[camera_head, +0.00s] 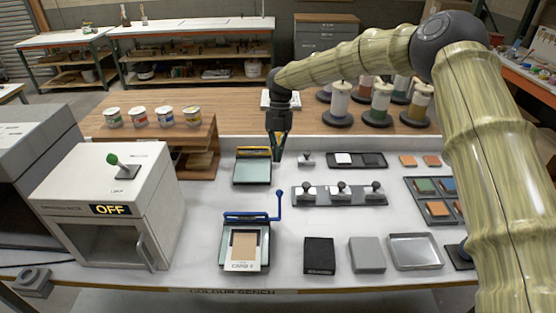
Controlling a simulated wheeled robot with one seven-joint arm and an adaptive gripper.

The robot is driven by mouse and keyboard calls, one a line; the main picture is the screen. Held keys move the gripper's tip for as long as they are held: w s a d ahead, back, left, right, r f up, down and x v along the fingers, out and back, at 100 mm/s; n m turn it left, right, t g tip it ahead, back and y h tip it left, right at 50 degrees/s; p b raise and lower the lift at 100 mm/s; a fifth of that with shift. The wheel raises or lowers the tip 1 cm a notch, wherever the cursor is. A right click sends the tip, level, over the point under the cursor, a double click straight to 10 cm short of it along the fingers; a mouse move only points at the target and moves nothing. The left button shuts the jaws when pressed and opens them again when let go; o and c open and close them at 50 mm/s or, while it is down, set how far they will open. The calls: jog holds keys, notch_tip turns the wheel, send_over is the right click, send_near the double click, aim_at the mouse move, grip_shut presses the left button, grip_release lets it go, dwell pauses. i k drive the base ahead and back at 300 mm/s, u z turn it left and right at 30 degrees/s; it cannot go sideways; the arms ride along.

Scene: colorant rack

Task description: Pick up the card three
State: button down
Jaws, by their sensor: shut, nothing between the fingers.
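A card (242,249) with a brown square and a white lower strip lies in the front tray-like holder (228,264). Its label starts with "CARD", but the number is too small to read surely. My gripper (278,158) points down above the back part of the white bench, just right of a second holder (252,172) with a pale glassy plate. It is shut and empty, well behind the card and apart from it. No other card can be told for sure.
A blue lever (279,204) stands up at the front holder's right. A white box marked OFF (105,205) stands left. A strip with several knobs (339,194), a black block (319,256) and a grey block (367,255) lie right.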

aim_at(244, 249)
jog(key=k, duration=1)
